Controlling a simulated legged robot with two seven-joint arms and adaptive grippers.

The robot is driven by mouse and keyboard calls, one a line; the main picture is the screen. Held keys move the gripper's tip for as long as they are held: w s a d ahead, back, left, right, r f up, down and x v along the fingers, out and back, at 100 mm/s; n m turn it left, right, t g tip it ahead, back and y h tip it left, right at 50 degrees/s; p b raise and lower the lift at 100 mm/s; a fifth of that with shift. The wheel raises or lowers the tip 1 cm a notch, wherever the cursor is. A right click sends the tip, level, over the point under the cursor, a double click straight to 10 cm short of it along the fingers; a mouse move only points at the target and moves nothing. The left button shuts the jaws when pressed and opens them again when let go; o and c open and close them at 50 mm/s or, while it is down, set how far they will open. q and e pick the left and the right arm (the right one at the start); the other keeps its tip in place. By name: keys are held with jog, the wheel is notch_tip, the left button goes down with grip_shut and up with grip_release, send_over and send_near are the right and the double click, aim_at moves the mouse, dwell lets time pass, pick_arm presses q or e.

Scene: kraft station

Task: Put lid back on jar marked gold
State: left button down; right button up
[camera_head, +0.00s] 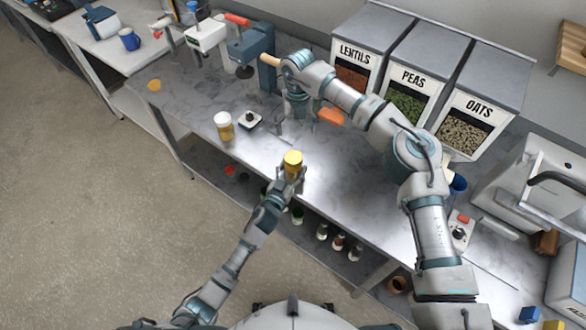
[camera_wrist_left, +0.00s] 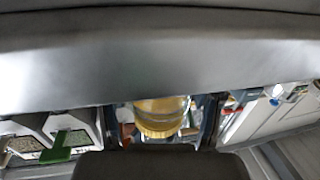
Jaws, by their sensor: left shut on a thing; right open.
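My left gripper (camera_head: 291,174) is shut on a small jar (camera_head: 293,162) with a yellow-gold top, held upright near the counter's front edge. The same jar shows between the fingers in the left wrist view (camera_wrist_left: 158,118); I cannot tell whether its gold top is a lid. My right gripper (camera_head: 297,124) is open and points down over the counter, behind the held jar and apart from it. A second jar (camera_head: 224,126), with a white top and yellow body, stands at the left. A flat yellow-orange disc (camera_head: 154,85) lies at the counter's far left. No label is readable on the jars.
Bins marked lentils (camera_head: 352,72), peas (camera_head: 409,103) and oats (camera_head: 466,129) stand at the back. A small dark-topped device (camera_head: 249,121) sits beside the white-topped jar. An orange object (camera_head: 331,117) lies near my right gripper. Several small jars stand on the lower shelf.

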pick_arm(q)
jog(key=shift+c, duration=0.6)
grip_release()
jog(key=v, duration=1.2)
jog(key=shift+f, duration=0.1)
